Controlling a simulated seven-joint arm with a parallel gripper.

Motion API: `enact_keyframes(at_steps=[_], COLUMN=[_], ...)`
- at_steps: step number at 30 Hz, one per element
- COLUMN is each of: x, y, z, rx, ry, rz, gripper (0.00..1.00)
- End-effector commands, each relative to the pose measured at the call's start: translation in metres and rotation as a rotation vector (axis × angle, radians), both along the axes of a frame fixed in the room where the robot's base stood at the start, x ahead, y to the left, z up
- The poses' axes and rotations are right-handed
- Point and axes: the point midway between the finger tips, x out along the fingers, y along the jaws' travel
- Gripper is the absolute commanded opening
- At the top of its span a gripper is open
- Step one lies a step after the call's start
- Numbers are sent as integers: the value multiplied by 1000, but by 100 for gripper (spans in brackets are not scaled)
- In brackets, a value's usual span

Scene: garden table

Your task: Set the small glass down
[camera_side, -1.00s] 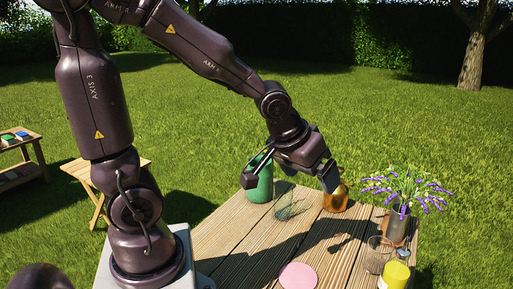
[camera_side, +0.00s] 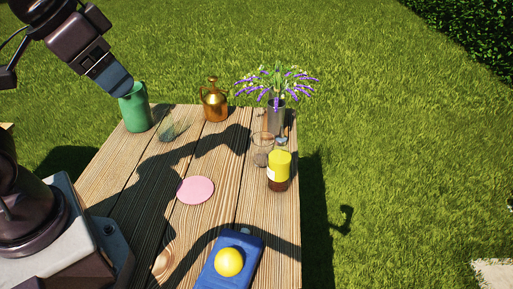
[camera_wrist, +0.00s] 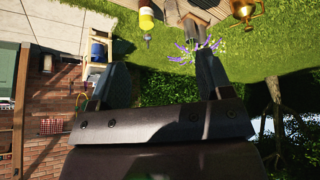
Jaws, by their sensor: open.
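A small clear, greenish glass (camera_side: 170,129) rests on the table (camera_side: 215,222) just right of the green vase (camera_side: 136,107); its outline is faint. Another clear glass (camera_side: 261,150) stands further right, beside the yellow-lidded jar (camera_side: 279,172). My gripper (camera_side: 62,80) is open and raised at the upper left in the side view, up and left of the small glass and apart from it. In the wrist view my gripper (camera_wrist: 152,78) has its fingers wide apart with no object held between them.
An amber jug (camera_side: 214,103) and a metal vase of purple flowers (camera_side: 276,117) stand at the table's far side. A pink disc (camera_side: 195,190) lies mid-table. A yellow ball (camera_side: 229,262) rests on a blue flat object (camera_side: 214,278) in front. Bare planks lie around the disc.

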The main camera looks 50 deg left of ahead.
Motion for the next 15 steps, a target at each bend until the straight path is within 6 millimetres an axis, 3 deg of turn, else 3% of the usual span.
enact_keyframes(at_steps=[7, 15], x=[17, 68], y=[-19, -57], z=[-56, -141], rx=[-14, -91], ry=[254, 300], rz=[-62, -46], gripper=[72, 72])
